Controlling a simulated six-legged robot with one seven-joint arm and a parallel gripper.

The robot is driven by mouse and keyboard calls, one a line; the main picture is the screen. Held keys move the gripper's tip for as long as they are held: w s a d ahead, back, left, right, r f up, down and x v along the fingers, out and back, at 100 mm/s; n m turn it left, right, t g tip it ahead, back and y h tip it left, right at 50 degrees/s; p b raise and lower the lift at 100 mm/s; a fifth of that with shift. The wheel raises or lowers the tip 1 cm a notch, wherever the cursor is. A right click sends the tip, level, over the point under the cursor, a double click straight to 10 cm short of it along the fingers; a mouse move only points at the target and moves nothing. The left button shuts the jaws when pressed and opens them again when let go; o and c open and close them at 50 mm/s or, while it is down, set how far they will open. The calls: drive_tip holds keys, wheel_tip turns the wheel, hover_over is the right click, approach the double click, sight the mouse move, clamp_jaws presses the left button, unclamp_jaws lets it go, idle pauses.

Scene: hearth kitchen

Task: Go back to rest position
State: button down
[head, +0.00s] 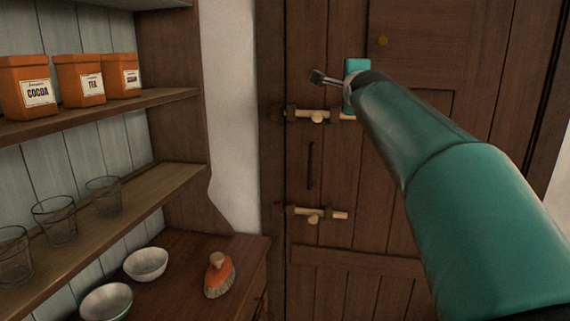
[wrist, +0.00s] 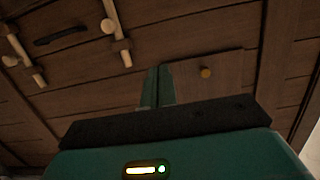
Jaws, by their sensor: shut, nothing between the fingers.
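My teal arm reaches from the lower right of the head view toward a brown wooden door (head: 330,180). In the wrist view, my gripper (wrist: 157,86) has its two teal fingers together, with nothing between them. Its end in the head view is near the upper bolt, partly hidden by the arm, and the door is behind it. The door has an upper wooden bolt (head: 317,117), a lower wooden bolt (head: 314,213) and a dark handle (head: 310,166) between them. Both bolts also show at the upper left of the wrist view, apart from my gripper.
Left shelves hold orange canisters (head: 80,80) and clear glasses (head: 54,220). Below, a wooden counter (head: 190,252) bears two bowls (head: 146,264) and an orange-backed brush (head: 218,276). A round knob (head: 383,41) is high on the door. Open space lies before the door.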

drive_tip(key=s+f+n+g, duration=0.6)
drive_tip(key=s+f+n, duration=0.3)
drive_tip(key=s+f, duration=1)
drive_tip(key=s+f+n+g, duration=0.6)
drive_tip(key=s+f+n, duration=0.3)
drive_tip(key=s+f, duration=0.9)
drive_tip(key=s+d, duration=0.1)
drive_tip(key=s, duration=0.4)
drive_tip(key=shift+f+y, duration=0.3)
drive_tip(key=shift+f, duration=0.1)
